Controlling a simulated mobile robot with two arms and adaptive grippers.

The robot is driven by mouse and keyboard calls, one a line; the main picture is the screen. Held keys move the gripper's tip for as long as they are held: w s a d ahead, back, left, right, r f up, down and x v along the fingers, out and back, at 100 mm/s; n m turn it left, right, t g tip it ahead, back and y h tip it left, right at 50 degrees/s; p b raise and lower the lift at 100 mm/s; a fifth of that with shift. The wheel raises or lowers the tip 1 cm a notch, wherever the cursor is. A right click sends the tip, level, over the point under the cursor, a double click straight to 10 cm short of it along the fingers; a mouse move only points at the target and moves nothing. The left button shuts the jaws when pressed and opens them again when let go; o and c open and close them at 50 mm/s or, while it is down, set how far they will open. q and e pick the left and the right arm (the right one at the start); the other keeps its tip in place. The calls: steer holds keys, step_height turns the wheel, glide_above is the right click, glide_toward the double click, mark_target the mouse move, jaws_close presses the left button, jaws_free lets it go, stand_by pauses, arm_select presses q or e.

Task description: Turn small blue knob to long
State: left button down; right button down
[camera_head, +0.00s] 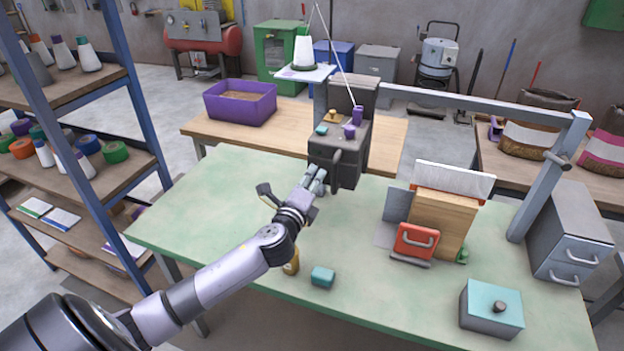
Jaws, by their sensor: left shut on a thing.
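The dark grey sewing head (343,161) hangs over the green table (196,214) near its back edge. My left gripper (318,178) reaches up to the lower left of this head. Its fingers are shut on a small part there, which fits the small blue knob but is mostly hidden by the fingers. No dial mark or "long" label is readable. My right gripper is not in view.
A wooden block with a red-handled piece (415,241) stands right of the head. A shelf rack (125,91) is at left. A grey beam (480,104) runs behind.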

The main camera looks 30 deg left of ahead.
arm_select(q)
steer(key=c, duration=1.4)
jaws_free()
steer(key=v, duration=1.2)
steer(key=shift+f, duration=0.1)
